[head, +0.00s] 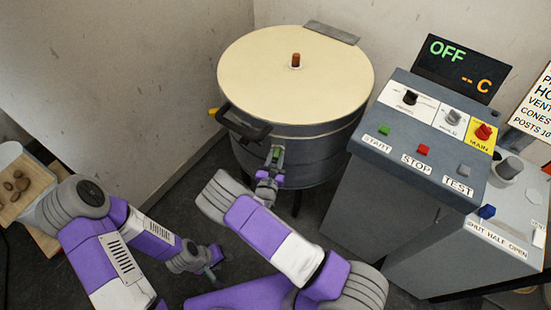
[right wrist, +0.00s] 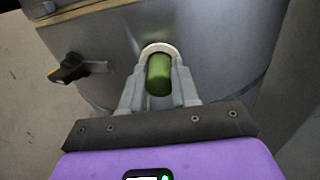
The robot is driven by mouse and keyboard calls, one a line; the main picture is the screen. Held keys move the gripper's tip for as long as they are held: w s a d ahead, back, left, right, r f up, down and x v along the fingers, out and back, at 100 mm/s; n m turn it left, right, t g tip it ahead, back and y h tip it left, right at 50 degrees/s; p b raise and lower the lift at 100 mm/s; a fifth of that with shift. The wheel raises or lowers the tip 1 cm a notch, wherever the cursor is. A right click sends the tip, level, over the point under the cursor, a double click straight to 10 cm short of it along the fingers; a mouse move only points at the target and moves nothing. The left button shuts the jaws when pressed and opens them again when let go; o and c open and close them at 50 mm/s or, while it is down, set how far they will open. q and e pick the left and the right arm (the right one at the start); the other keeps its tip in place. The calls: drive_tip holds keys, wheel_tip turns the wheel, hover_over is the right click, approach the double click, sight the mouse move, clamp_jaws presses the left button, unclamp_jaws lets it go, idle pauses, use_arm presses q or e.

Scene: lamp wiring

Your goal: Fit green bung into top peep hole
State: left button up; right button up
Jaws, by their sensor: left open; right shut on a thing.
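The green bung (head: 276,152) is held at the front wall of the round kiln (head: 320,145). My right gripper (head: 272,168) is shut on it. In the right wrist view the green bung (right wrist: 158,75) sits between the fingers, with a pale ring (right wrist: 160,48) curving around its far end at the metal wall. I cannot tell whether the bung is inside that ring or just in front of it. The peep hole itself is hidden behind the bung and gripper. My left gripper (head: 211,266) is open and empty, low over the floor, away from the kiln.
A black lid handle (head: 243,124) juts out just above and left of my right gripper. A brown plug (head: 296,60) stands in the cream lid (head: 265,85). A control cabinet (head: 405,150) stands close on the right. A tray (head: 12,180) with brown lumps is far left.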

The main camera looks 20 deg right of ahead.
drive_tip(key=o, duration=1.1)
drive_tip(key=shift+c, duration=0.2)
